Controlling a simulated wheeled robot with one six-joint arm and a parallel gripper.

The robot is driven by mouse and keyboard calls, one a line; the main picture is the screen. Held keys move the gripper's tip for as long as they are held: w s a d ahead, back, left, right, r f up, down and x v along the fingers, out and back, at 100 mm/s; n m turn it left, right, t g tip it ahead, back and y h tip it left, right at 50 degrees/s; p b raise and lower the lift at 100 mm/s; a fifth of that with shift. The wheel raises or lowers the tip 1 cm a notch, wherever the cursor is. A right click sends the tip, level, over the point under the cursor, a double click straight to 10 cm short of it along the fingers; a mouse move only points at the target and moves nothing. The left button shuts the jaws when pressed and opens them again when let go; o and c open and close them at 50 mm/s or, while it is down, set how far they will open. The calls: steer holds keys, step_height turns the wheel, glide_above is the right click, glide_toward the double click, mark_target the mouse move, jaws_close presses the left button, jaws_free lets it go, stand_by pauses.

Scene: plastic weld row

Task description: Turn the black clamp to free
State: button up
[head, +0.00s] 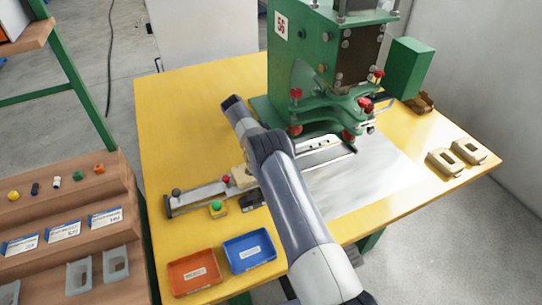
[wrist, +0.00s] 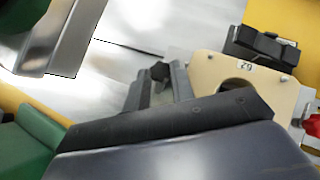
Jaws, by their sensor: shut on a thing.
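The black clamp (wrist: 160,71) shows as a small dark knob between my fingertips in the wrist view. My gripper (wrist: 159,80) is shut on it. The clamp's lower part is hidden by the fingers, so I cannot tell its turn angle. A cream plate (wrist: 217,68) with a round opening sits close to the right of the fingers. In the head view my arm hides the gripper and the clamp. The cream plate (head: 239,175) shows there just left of my arm, on the metal rail fixture (head: 200,196).
The green press (head: 300,75) stands behind my arm. A red knob (head: 226,179), a dark knob (head: 176,192) and a green button (head: 216,206) are at left. Orange (head: 194,271) and blue (head: 249,249) trays lie in front. The yellow table (head: 170,110) is clear at back left.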

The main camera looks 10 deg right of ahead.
steer(key=o, duration=1)
steer(key=shift+f+b, duration=0.1)
steer(key=shift+b, duration=0.2)
